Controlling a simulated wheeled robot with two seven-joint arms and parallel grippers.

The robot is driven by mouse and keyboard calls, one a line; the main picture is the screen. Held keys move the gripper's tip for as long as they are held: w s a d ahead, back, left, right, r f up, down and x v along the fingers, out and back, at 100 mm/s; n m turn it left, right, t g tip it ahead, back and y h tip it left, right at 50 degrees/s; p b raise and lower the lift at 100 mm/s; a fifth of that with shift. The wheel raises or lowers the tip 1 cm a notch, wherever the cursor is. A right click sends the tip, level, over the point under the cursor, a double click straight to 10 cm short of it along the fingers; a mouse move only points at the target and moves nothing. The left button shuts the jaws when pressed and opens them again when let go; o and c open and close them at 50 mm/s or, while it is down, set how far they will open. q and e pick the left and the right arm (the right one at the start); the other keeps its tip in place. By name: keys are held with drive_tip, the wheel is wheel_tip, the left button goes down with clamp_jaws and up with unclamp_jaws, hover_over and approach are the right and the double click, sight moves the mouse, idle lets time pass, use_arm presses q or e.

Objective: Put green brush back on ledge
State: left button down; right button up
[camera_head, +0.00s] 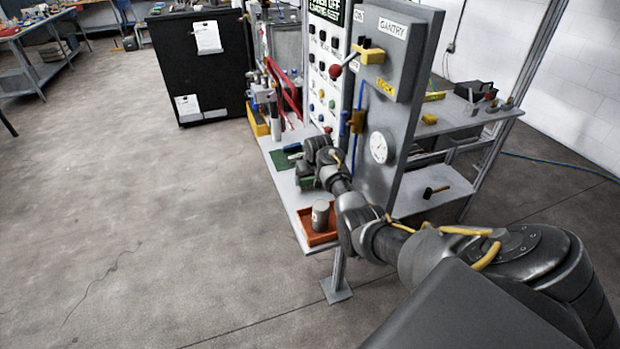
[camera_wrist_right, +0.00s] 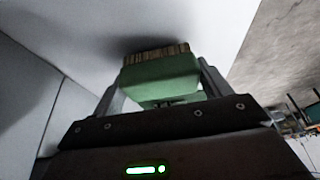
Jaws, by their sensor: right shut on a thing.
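My right gripper (camera_head: 306,180) is low over the grey ledge (camera_head: 284,187) at the foot of the gantry panel. In the right wrist view, the gripper (camera_wrist_right: 160,88) is shut on the green brush (camera_wrist_right: 160,74), with a finger on each side of its block. The brush's brown bristles point away from the gripper toward a pale surface, with a dark shadow beside them. I cannot tell whether the bristles touch it. In the head view, only a little green of the brush (camera_head: 307,183) shows beside the gripper. My left gripper is not in view.
An orange tray (camera_head: 305,236) with a grey can (camera_head: 320,215) stands at the ledge's near end. A green mat (camera_head: 279,158) and a blue item (camera_head: 292,147) lie just beyond the gripper. The upright panel (camera_head: 402,152) with a gauge stands close on the right.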

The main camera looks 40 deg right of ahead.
drive_tip(key=shift+f, duration=0.2)
drive_tip(key=shift+f, duration=0.15)
drive_tip(key=o, duration=0.9)
drive_tip(key=shift+o, duration=0.2)
drive_tip(key=shift+r, duration=0.45)
drive_tip(key=v, duration=1.1)
drive_tip(key=shift+s+r+b, duration=0.15)
drive_tip(key=shift+s+b, duration=0.05)
drive_tip(key=shift+b, duration=0.15)
drive_tip(key=shift+a, duration=0.1)
